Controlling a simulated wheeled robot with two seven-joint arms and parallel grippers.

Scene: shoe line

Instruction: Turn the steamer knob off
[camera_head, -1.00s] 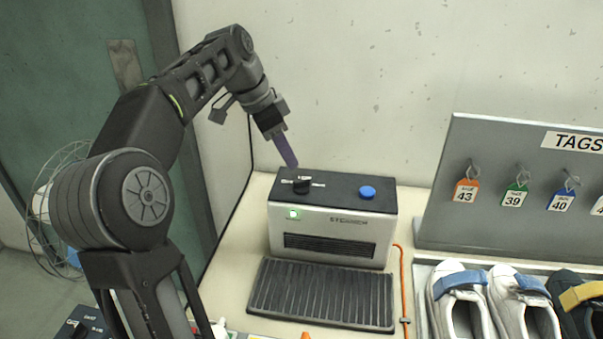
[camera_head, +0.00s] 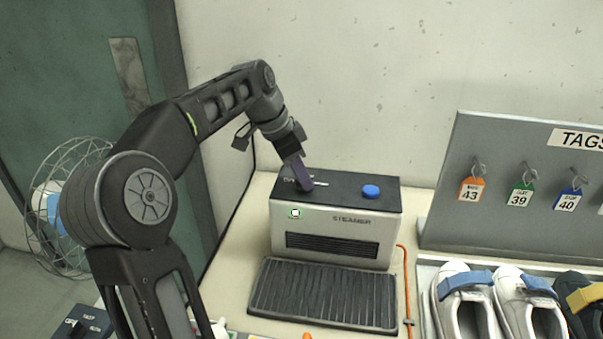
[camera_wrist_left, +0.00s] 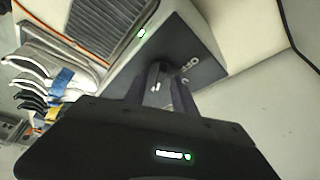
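The steamer (camera_head: 338,232) is a silver box with a black top, standing on the bench. A small light (camera_head: 295,213) on its front is lit green-white. In the head view my left gripper (camera_head: 304,186) points down at the left of the steamer's top and hides the knob. In the left wrist view the dark knob (camera_wrist_left: 157,72) shows between the two fingertips of my left gripper (camera_wrist_left: 158,90), which are apart, one on each side. The printed word OFF is beside the knob. I cannot tell whether the fingers touch it. My right gripper is out of view.
A blue button (camera_head: 371,191) sits on the steamer's top right. A ribbed black mat (camera_head: 325,294) lies in front. An orange cable (camera_head: 407,285) runs along the right. The tag board (camera_head: 450,190) and several shoes (camera_head: 465,300) stand farther right.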

